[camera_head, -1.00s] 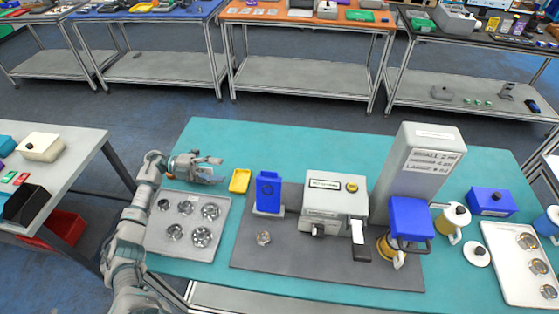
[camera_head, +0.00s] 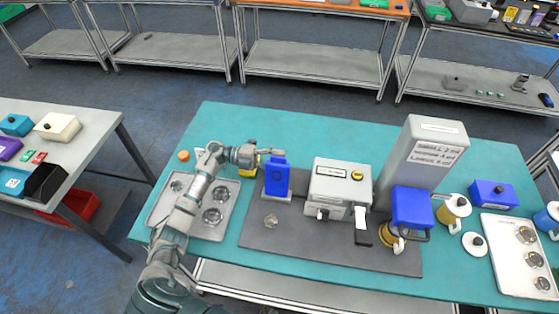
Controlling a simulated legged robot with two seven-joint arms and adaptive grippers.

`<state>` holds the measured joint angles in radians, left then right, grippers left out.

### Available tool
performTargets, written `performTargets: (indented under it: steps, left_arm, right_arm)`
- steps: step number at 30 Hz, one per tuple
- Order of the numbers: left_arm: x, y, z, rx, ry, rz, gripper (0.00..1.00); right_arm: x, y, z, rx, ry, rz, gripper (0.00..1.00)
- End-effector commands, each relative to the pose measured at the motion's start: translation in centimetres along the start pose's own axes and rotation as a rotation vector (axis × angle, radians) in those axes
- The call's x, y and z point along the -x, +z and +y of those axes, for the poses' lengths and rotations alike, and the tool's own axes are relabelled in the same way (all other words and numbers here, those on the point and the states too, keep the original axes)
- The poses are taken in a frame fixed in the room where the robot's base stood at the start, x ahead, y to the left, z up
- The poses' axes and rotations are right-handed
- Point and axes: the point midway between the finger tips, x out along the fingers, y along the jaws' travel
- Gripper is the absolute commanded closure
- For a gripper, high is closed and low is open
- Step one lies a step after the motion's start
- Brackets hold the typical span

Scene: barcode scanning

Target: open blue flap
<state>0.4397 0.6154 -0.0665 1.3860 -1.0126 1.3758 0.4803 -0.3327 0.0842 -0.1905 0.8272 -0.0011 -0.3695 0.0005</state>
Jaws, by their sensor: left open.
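An upright blue piece (camera_head: 276,174) stands on a small pale base on the grey mat (camera_head: 300,243). A larger blue block (camera_head: 411,208) sits at the front of the tall grey machine (camera_head: 430,150). I cannot tell which of these is the flap. My left gripper (camera_head: 268,154) is open, with its fingers pointing right, just behind and above the upright blue piece. I cannot tell whether it touches it. My right gripper is not in view.
A grey box machine (camera_head: 338,187) stands right of the upright blue piece. A tray with round metal cups (camera_head: 229,217) lies under my left arm. At the right are a yellow mug (camera_head: 455,210), a blue box (camera_head: 492,195) and a white tray (camera_head: 513,287). The teal table's back is clear.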

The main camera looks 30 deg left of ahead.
Motion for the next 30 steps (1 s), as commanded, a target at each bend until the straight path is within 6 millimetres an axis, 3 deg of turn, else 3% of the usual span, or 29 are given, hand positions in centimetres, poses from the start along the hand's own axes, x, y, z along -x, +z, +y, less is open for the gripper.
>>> performTargets:
  steps: [11, 15, 18, 24, 30]
  left_arm:
    - [-0.6, 0.0, 0.0, 0.000, 0.001, 0.000, 0.44]
    - [-0.6, 0.0, 0.0, 0.000, 0.001, 0.000, 0.79]
    - [-0.6, 0.0, 0.1, 0.000, 0.002, 0.001, 1.00]
    - [-0.6, -0.3, 0.1, -0.025, 0.005, 0.001, 1.00]
    - [-0.7, -2.0, -0.1, -0.186, 0.007, 0.001, 1.00]
  right_arm:
    - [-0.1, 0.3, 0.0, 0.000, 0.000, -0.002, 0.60]
    - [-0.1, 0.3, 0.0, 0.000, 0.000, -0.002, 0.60]
    - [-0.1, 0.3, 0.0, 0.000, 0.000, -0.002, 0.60]
    - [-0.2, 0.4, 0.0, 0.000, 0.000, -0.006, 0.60]
    - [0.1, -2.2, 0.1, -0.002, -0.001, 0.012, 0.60]
